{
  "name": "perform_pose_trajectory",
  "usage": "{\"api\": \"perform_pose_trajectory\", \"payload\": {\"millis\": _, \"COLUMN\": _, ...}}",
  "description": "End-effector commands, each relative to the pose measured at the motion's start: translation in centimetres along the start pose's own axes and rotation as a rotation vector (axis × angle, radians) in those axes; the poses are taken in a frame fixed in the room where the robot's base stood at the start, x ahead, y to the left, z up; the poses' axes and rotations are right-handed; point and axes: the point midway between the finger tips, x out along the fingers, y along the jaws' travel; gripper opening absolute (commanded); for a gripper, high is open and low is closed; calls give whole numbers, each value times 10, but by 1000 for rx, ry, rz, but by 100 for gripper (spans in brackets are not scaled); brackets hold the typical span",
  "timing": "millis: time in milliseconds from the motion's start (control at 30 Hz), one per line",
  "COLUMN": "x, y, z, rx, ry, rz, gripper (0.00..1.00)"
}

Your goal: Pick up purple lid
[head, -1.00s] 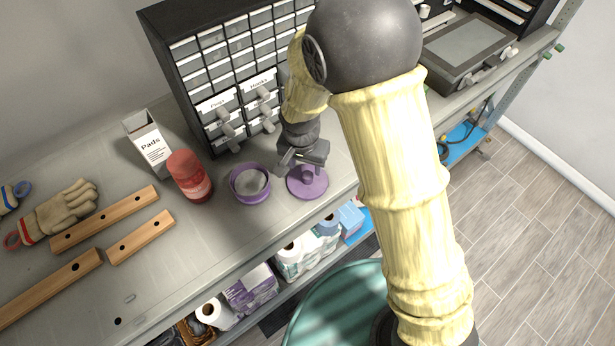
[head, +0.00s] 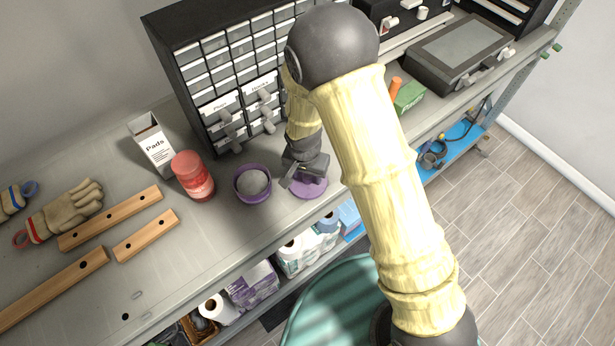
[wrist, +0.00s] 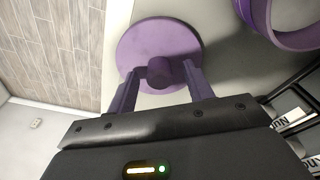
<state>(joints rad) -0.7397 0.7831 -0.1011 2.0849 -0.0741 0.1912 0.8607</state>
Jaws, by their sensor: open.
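The purple lid (head: 309,188) lies flat on the grey bench near its front edge, a round disc with a knob in its middle. In the wrist view the lid (wrist: 142,43) shows its knob between my two fingers. My gripper (head: 303,178) is over the lid, pointing down and hiding part of it. In the wrist view my gripper (wrist: 160,80) is open, with a finger on each side of the knob. I cannot tell whether the fingers touch it. The purple pot (head: 253,184) stands open just left of the lid; its rim also shows in the wrist view (wrist: 262,22).
A red jar (head: 193,176) and a Pads box (head: 151,143) stand left of the pot. A drawer cabinet (head: 180,60) rises behind. Wooden bars (head: 146,235) and gloves (head: 66,211) lie at left. The bench's front edge is close to the lid.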

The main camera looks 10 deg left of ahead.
Motion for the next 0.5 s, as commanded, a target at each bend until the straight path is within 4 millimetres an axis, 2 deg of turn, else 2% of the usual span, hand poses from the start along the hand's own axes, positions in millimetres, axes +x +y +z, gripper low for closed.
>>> {"api": "perform_pose_trajectory", "payload": {"millis": 367, "x": 0, "y": 0, "z": 0, "rx": 0, "ry": 0, "rz": 0, "gripper": 52}}
{"api": "perform_pose_trajectory", "payload": {"millis": 400, "x": 0, "y": 0, "z": 0, "rx": 0, "ry": 0, "rz": 0, "gripper": 50}}
{"api": "perform_pose_trajectory", "payload": {"millis": 500, "x": 0, "y": 0, "z": 0, "rx": 0, "ry": 0, "rz": 0, "gripper": 30}}
